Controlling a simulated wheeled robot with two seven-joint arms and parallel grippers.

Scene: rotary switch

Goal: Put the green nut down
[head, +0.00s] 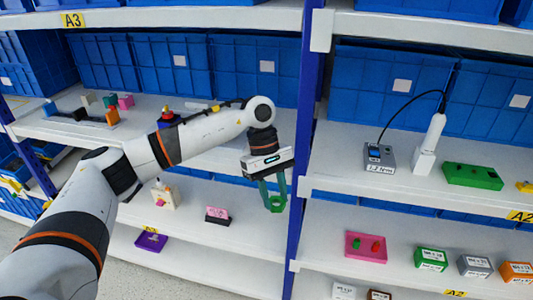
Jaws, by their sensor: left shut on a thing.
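My left gripper (270,186) hangs from the arm that comes in from the left, in front of the left shelf bay near the blue upright. Its fingers point down and are shut on the green nut (276,204), a ring-like green piece at the fingertips. The nut hangs in the air, apart from the shelf surfaces as far as I can tell. The fingers look dark green too, so the exact line between them and the nut is hard to see. My right gripper is not in view.
A blue upright (304,130) stands just right of the gripper.

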